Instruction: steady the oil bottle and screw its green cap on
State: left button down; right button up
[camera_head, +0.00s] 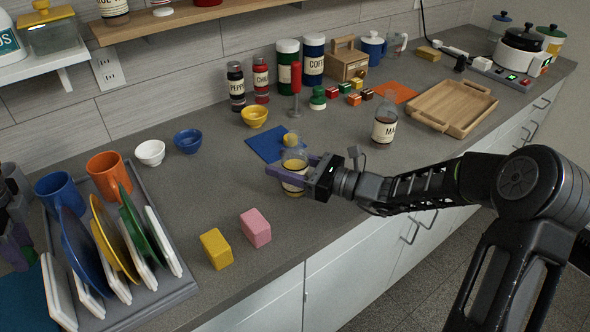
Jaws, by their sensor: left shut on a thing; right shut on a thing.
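The oil bottle (294,166), clear with yellow oil and a pale label, stands upright on the grey counter at the middle. My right gripper (286,173), with purple fingers, comes in from the right and is shut around the bottle's body. The bottle's top looks yellowish. My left gripper (17,246) shows only in part at the left edge, with purple fingers, far from the bottle. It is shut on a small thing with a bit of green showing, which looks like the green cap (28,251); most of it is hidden.
A grey rack (180,290) with plates and cups fills the left. Yellow (216,249) and pink (255,228) blocks lie near the front edge. A blue mat (263,144) lies behind the bottle, and a second bottle (385,122) stands to the right.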

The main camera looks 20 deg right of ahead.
jog(key=c, duration=0.6)
notch_tip(320, 180, up, 10)
jog(key=shift+r, duration=0.1)
dwell(0.3)
dwell(0.5)
jog(key=o, duration=1)
grip_shut()
